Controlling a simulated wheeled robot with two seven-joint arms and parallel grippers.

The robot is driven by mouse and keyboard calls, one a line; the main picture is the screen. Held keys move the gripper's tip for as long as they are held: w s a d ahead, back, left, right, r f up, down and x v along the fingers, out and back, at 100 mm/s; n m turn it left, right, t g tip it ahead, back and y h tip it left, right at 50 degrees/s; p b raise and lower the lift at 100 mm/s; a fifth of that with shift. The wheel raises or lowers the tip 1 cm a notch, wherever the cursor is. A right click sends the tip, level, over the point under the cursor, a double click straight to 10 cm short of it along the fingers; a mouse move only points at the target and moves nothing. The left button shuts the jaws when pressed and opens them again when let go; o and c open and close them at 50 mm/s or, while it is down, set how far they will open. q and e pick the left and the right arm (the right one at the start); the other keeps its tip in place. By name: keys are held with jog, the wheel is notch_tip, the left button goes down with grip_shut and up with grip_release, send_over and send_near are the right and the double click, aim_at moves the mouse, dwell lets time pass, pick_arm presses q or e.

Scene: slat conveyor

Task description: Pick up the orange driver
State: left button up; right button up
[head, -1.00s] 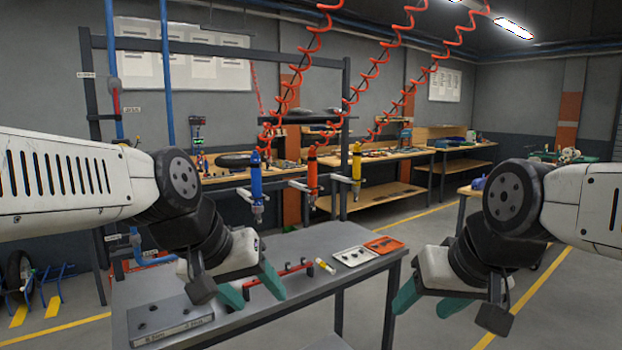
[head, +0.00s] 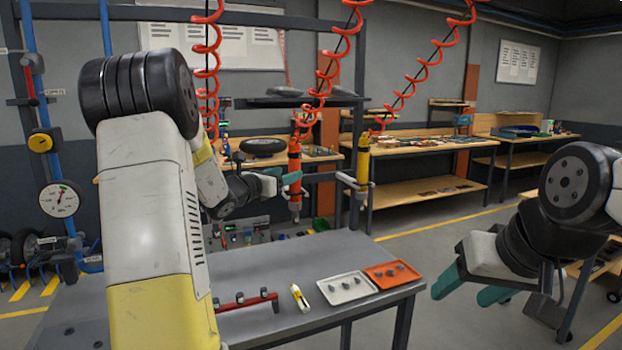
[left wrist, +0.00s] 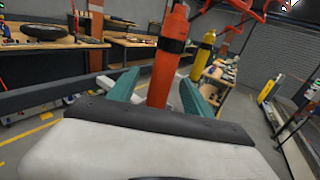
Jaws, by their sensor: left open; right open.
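The orange driver (head: 294,168) hangs upright under a coiled red hose, over the far side of the grey table. In the left wrist view the orange driver (left wrist: 167,62) stands between the two teal fingers of my left gripper (left wrist: 163,92). The fingers are apart, with a visible gap beside the driver. In the head view my left gripper (head: 284,181) reaches the driver from the left, and its near parts are partly hidden by my arm. My right gripper (head: 470,287) is open and empty, off the table's right end.
The yellow driver (head: 362,165) hangs to the right of the orange one; it also shows in the left wrist view (left wrist: 203,52). The grey table (head: 300,262) carries a white tray (head: 347,288), an orange tray (head: 393,274) and a red-handled bar (head: 246,302).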

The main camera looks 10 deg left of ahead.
pick_arm(q)
jog(key=x, duration=0.7)
jog(key=shift+w+d, duration=0.1)
jog(key=shift+d, duration=0.2)
jog(key=shift+c, duration=0.2)
grip_shut()
